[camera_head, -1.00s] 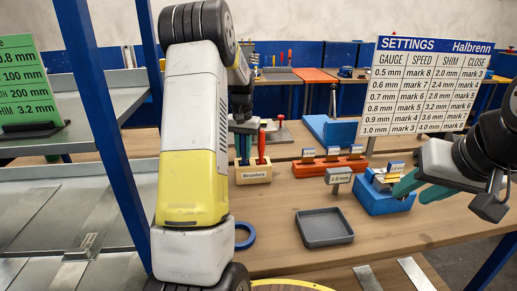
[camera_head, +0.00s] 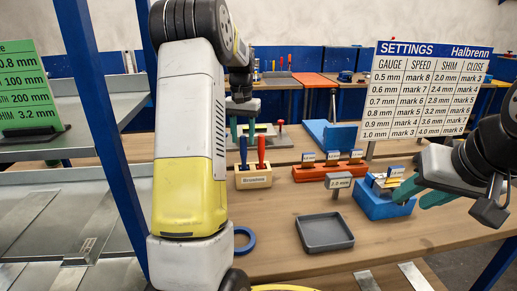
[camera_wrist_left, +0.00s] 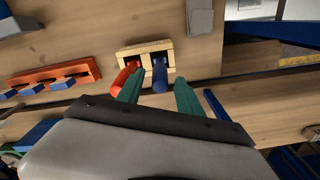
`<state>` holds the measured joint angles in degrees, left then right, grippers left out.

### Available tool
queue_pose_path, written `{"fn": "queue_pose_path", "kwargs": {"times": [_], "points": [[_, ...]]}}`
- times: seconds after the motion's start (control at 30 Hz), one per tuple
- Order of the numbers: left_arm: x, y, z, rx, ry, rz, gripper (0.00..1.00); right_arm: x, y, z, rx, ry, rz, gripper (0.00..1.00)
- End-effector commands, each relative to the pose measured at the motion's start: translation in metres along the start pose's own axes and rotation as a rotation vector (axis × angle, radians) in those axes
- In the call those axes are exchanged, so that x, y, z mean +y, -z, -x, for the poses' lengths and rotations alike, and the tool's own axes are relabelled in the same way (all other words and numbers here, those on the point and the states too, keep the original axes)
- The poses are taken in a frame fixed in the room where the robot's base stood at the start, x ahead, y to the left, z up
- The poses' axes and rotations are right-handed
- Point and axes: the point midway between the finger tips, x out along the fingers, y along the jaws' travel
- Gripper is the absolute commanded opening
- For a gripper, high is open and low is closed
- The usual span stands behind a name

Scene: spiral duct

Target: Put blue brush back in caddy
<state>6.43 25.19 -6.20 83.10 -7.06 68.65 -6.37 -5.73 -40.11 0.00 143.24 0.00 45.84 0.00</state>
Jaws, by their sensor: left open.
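The wooden caddy (camera_head: 254,180), with a label on its front, stands on the bench. The blue brush (camera_head: 243,150) stands upright in its left compartment, and a red brush (camera_head: 261,150) stands in the right one. My left gripper (camera_head: 243,131) is open and empty just above the blue brush. In the left wrist view, the blue brush (camera_wrist_left: 160,76) lies between the open green fingers (camera_wrist_left: 158,90), apart from both, and the caddy (camera_wrist_left: 134,48) is beyond. My right gripper (camera_head: 422,191) has its green fingers apart beside a blue block (camera_head: 380,203).
A grey tray (camera_head: 324,233) and a blue ring (camera_head: 243,239) lie in front of the caddy. A red rack (camera_head: 315,173) with small blocks stands to its right. A settings board (camera_head: 420,88) rises behind. A blue post (camera_head: 104,130) stands at the left.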

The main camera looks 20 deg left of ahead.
Motion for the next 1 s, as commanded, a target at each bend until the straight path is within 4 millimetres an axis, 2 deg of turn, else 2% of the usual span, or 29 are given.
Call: {"fn": "queue_pose_path", "kwargs": {"times": [0.1, 0.3, 0.37, 0.47, 0.57, 0.7, 0.87, 1.0], "points": [[0.000, 0.001, 0.022, 0.003, 0.000, 0.000, 0.43, 0.000, 0.000, 0.000, 0.000, 0.000, 0.000, 0.36], [0.001, -0.001, 0.042, 0.002, -0.001, 0.000, 0.43, 0.000, 0.000, 0.000, 0.000, 0.000, 0.000, 0.36], [0.003, -0.005, 0.048, 0.010, -0.004, -0.002, 0.43, 0.000, 0.000, 0.000, 0.000, 0.000, 0.000, 0.36], [0.015, -0.021, 0.065, 0.047, -0.019, -0.011, 0.43, 0.000, 0.000, 0.000, 0.000, 0.000, 0.000, 0.36], [0.033, -0.052, 0.088, 0.111, -0.044, -0.023, 0.43, 0.000, 0.000, 0.000, 0.000, 0.000, 0.000, 0.36], [0.065, -0.110, 0.112, 0.215, -0.087, -0.047, 0.43, 0.000, 0.000, 0.000, 0.000, 0.000, 0.000, 0.36], [0.097, -0.181, 0.120, 0.331, -0.133, -0.071, 0.43, 0.000, 0.000, 0.000, 0.000, 0.000, 0.000, 0.36], [0.119, -0.238, 0.110, 0.421, -0.169, -0.090, 0.43, 0.000, 0.000, 0.000, 0.000, 0.000, 0.000, 0.36]]}}
